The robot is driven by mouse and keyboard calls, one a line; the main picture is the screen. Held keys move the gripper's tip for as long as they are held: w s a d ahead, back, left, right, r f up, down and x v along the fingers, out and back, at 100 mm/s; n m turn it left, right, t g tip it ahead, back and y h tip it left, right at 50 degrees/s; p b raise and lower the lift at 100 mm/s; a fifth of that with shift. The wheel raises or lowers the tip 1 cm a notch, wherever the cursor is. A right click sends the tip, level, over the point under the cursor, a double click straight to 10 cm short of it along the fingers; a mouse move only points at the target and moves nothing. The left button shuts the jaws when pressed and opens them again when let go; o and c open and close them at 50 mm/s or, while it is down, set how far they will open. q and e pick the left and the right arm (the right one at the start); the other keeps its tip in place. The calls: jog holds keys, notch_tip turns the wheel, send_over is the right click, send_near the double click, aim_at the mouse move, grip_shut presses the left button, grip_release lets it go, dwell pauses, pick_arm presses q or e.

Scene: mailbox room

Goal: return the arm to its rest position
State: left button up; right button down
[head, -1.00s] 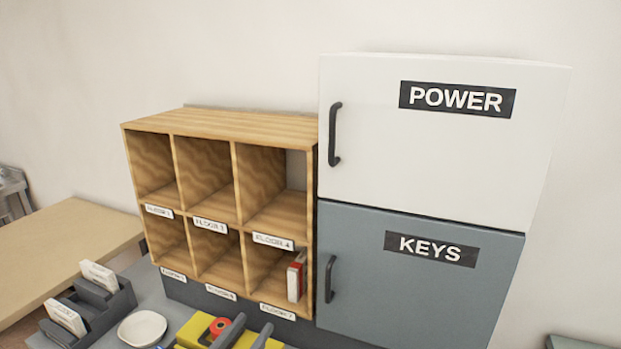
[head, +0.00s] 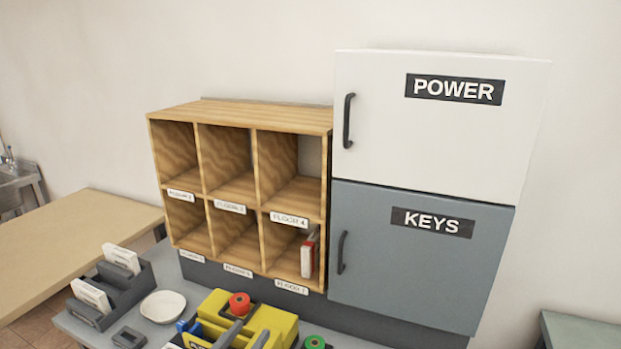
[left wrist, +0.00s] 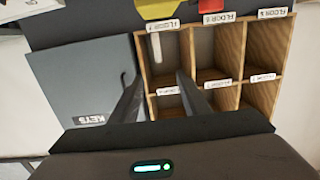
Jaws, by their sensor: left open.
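My left gripper (head: 253,328) shows at the bottom edge of the head view as two grey fingertips, in front of a yellow holder. Its fingers are apart with nothing between them. In the left wrist view, which looks upside down, the open fingers (left wrist: 158,90) point toward the wooden pigeonhole shelf and the grey KEYS cabinet. The rest of the left arm is hidden below the head view. My right gripper is not in view.
The wooden shelf (head: 240,108) has a red-and-white item (head: 308,256) in its lower right compartment. A white POWER cabinet (head: 435,135) sits above the KEYS cabinet (head: 410,270). The yellow holder (head: 285,325), a white dish (head: 163,306) and a dark letter rack (head: 135,290) stand in front.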

pick_arm(q)
jog(key=s+a+f+n+g+y, duration=0.2)
jog(key=s+a+f+g+y, duration=0.25)
jog(key=s+f, duration=0.85)
jog(key=s+a+f+g+y, duration=0.15)
jog(key=s+f+g, duration=0.3)
jog(key=s, duration=0.45)
jog(key=s+a+f+g, duration=0.3)
jog(key=s+f, duration=0.2)
jog(key=s, duration=0.5)
notch_tip(320, 180, down, 27)
jog(key=s+g, duration=0.1)
jog(key=g, duration=0.1)
jog(key=s+a+f+g, duration=0.1)
jog(key=s+a+f, duration=0.2)
jog(key=s+f, duration=1.5)
jog(key=shift+s+a+f, duration=0.15)
jog(key=shift+s+f, duration=0.2)
jog(key=shift+s, duration=0.05)
